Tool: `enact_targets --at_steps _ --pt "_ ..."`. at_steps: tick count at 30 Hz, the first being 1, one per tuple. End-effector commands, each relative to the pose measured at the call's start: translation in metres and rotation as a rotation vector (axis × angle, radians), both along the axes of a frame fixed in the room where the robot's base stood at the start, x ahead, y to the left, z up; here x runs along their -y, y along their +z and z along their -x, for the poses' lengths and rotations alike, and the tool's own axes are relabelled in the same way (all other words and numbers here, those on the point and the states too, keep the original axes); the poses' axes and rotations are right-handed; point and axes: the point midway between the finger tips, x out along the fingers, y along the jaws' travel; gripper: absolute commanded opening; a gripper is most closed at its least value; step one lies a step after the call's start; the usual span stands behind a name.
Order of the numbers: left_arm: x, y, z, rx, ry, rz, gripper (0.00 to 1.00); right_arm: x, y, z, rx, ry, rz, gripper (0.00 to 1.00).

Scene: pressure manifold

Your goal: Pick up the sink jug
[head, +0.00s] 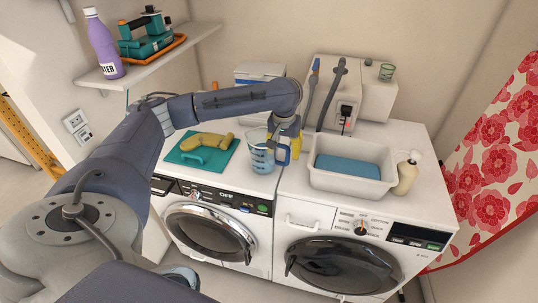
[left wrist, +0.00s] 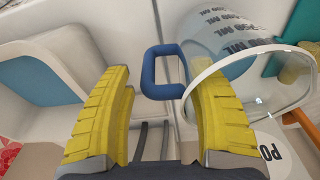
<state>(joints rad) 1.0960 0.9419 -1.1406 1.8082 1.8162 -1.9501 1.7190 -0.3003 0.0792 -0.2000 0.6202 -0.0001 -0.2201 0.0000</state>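The jug (head: 262,152) is a clear measuring jug with a blue handle, standing upright on the left machine's top near its right edge. It also shows in the left wrist view (left wrist: 222,38), with dark volume marks. My left gripper (head: 296,146) reaches down on the jug's handle side. In the left wrist view its yellow fingers (left wrist: 163,80) are spread apart, with the blue handle (left wrist: 160,72) between their tips and gaps visible. The right finger overlaps the jug's rim; I cannot tell if it touches. My right gripper is not in view.
A white basin (head: 319,182) with blue contents stands close to the right, with a cream bottle (head: 406,174) beside it. A teal mat (head: 187,158) with a yellow object (head: 205,141) lies left. A grey hose and a white box stand behind.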

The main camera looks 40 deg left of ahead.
Motion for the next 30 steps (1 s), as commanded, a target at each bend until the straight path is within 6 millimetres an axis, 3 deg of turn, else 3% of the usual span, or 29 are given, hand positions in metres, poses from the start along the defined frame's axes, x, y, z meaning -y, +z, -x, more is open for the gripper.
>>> enact_targets --at_steps 2,14,30 --pt "0.0 0.0001 0.0 0.0 0.0 0.0 0.47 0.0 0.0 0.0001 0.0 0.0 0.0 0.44" --pt "0.0002 0.0003 0.0 0.0 0.0 0.0 0.01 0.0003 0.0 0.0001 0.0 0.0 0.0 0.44" --pt "-0.0002 0.0054 -0.0008 0.003 0.0 -0.001 0.0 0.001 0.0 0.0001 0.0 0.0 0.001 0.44"
